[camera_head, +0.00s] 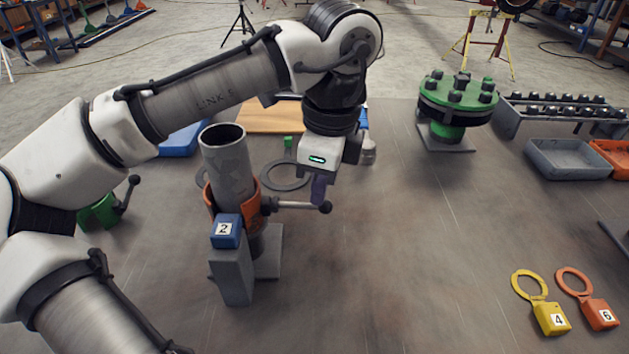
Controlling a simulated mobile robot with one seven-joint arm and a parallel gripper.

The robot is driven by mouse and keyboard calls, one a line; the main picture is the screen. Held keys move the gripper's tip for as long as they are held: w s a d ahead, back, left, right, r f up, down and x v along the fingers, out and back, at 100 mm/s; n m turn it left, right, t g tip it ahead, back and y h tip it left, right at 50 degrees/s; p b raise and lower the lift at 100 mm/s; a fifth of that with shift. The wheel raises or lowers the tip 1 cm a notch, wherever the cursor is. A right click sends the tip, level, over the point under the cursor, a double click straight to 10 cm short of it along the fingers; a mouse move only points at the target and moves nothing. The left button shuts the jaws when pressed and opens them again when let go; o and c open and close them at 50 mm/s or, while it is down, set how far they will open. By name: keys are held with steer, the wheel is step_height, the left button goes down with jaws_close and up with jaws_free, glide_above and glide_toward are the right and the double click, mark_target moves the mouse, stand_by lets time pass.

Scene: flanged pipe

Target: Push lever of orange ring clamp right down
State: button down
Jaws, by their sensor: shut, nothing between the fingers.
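The orange ring clamp (247,205) sits around the lower part of the upright grey pipe (228,160). Its lever (298,206) sticks out to the right, roughly level, and ends in a dark ball knob (325,207). My gripper (319,197) points down just over the outer end of the lever, near the knob. Its fingers are shut with nothing between them. The fingertips seem to meet the lever, but I cannot tell whether they touch it. My wrist hides part of the area behind.
A grey post with a blue block marked 2 (226,231) stands in front of the clamp. A green bolted flange (458,97) stands at back right. Yellow tag 4 (551,318) and orange tag 6 (600,313) lie at front right. The table centre right is clear.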

steer(key=shift+d+r, duration=0.1)
steer(key=shift+s+d+r+p, duration=0.15)
steer(key=shift+d+r+p, duration=0.15)
steer(key=shift+d+p, duration=0.25)
steer(key=shift+s+d+r+p, duration=0.1)
steer(key=shift+d+r+p, duration=0.15)
steer(key=shift+d+p, duration=0.3)
steer(key=shift+s+d+f, duration=0.1)
steer(key=shift+d+f, duration=0.05)
steer(key=shift+d, duration=0.1)
step_height(320, 180, up, 14)
steer(key=d+p, duration=0.1)
steer(key=p, duration=0.1)
steer(key=shift+s+d, duration=0.15)
steer(key=shift+d, duration=0.05)
steer(key=shift+f, duration=0.15)
